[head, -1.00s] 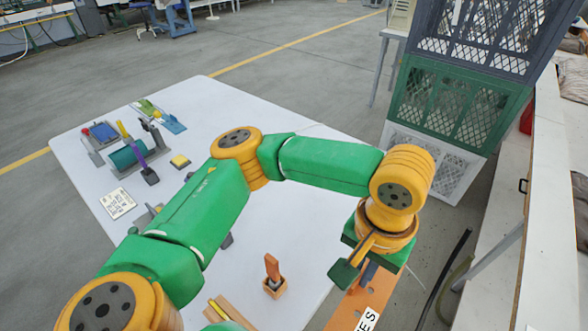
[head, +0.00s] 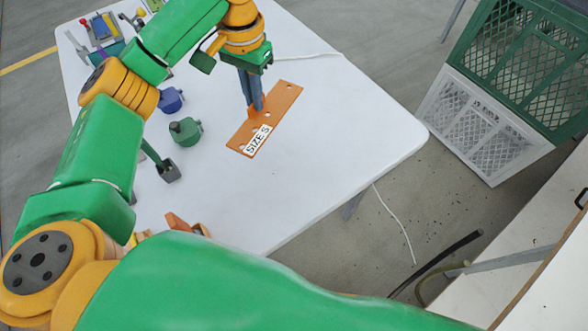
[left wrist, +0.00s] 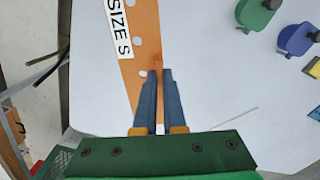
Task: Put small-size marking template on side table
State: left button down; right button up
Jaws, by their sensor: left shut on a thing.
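The small-size marking template (head: 264,122) is an orange plate with holes and a white "SIZE S" label. It shows over the white side table (head: 350,130), near its middle. My left gripper (head: 254,108) comes down from above and is shut on the template's raised tab. In the left wrist view the fingers (left wrist: 157,75) pinch the small orange tab of the template (left wrist: 140,45). I cannot tell whether the plate touches the tabletop. My right gripper is not in view.
A blue stamp-like item (head: 170,100) and a green one (head: 185,131) stand left of the template. More tools sit at the table's far left. The table's right part is clear except for a white cord. Green and white crates (head: 485,125) stand beyond the right edge.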

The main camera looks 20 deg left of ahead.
aim_at(261, 121)
pick_arm(q)
jog(key=s+a+f, duration=0.1)
jog(key=a+f, duration=0.1)
jog(key=a, duration=0.6)
jog(key=shift+m, duration=0.4)
jog(key=d+f, duration=0.1)
jog(key=d, duration=0.2)
jog(key=s+d+f, duration=0.1)
jog(key=d+f, duration=0.1)
jog(key=d, duration=0.1)
jog(key=d+f+p, duration=0.1)
jog(key=d, duration=0.3)
jog(key=shift+s+f, duration=0.2)
jog(key=shift+f, duration=0.15)
jog(key=d+f, duration=0.1)
jog(key=f, duration=0.1)
jog(key=d+f, duration=0.1)
jog(key=f, duration=0.2)
jog(key=d+f+p, duration=0.1)
jog(key=f, duration=0.1)
jog(key=shift+s+d+f, duration=0.2)
jog(key=shift+s+d, duration=0.1)
jog(key=shift+s, duration=0.1)
jog(key=shift+w+f, duration=0.15)
jog(key=shift+f, duration=0.25)
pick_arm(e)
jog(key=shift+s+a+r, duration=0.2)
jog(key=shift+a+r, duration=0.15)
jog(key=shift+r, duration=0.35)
